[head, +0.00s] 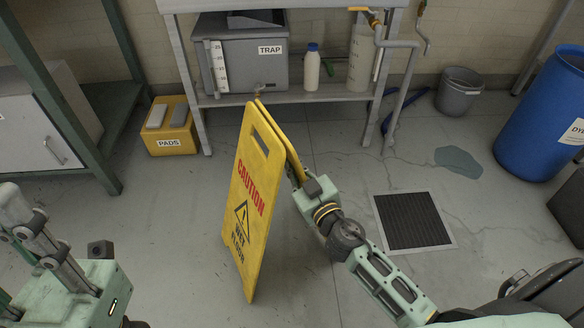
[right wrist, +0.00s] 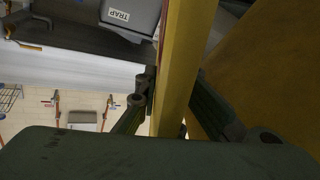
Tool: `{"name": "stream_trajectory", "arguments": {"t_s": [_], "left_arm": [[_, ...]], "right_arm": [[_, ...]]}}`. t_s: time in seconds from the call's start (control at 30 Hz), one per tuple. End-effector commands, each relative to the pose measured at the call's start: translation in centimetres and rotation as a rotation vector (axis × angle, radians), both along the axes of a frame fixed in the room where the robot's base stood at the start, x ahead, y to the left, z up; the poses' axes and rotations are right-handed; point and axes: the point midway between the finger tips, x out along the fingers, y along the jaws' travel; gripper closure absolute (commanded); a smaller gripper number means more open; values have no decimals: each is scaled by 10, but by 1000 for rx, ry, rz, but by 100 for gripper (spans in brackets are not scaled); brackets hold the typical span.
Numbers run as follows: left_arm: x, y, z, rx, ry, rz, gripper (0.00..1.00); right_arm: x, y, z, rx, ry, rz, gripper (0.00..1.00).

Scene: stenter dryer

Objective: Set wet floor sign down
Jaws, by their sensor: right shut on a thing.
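The yellow wet floor sign (head: 250,195) is in the middle of the head view, with red "CAUTION" lettering and a black warning triangle. Its two panels are close together, nearly folded, and it stands tilted. My right gripper (head: 303,180) is at the sign's right side, behind the front panel, shut on a yellow edge of it. In the right wrist view the fingers (right wrist: 178,100) press on both sides of the sign's yellow edge (right wrist: 178,70). I cannot tell whether the sign's bottom touches the floor.
A floor drain grate (head: 413,221) and a puddle (head: 458,161) lie to the right. A blue drum (head: 540,125), a grey bucket (head: 459,92), a yellow pads box (head: 170,125) and a shelf table (head: 330,92) stand around.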

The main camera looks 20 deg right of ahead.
Motion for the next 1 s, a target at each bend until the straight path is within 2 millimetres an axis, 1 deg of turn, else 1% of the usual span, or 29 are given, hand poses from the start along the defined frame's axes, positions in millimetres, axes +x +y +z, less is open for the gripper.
{"name": "stream_trajectory", "arguments": {"t_s": [0.03, 0.17, 0.37, 0.4, 0.57, 0.6, 0.87, 0.97, 1.0], "left_arm": [[0, 0, 0, 0, 0, 0, 71], [0, 0, 1, 0, 1, 0, 71], [1, 0, -2, 2, -2, 1, 71], [1, -1, 0, 2, -5, 0, 71], [1, -1, 1, 3, -8, 0, 71], [1, -1, 1, 3, -8, 0, 71], [1, 0, 2, 2, -8, 0, 71], [0, 0, 6, 1, -9, 0, 71], [0, 0, 2, 1, -4, 0, 71]], "right_arm": [[1, 0, 4, 4, -7, 1, 100], [1, 0, 5, 4, -7, 1, 100], [1, 0, 0, 4, -7, 1, 100], [0, 0, -1, 1, -1, 0, 89], [0, 0, -2, 1, -1, 0, 75], [0, 0, -2, 1, -1, 0, 74], [0, 0, -1, 1, -1, 0, 74], [0, 0, 4, 0, -1, 0, 74], [-5, 0, 0, 3, 1, 0, 74]]}}
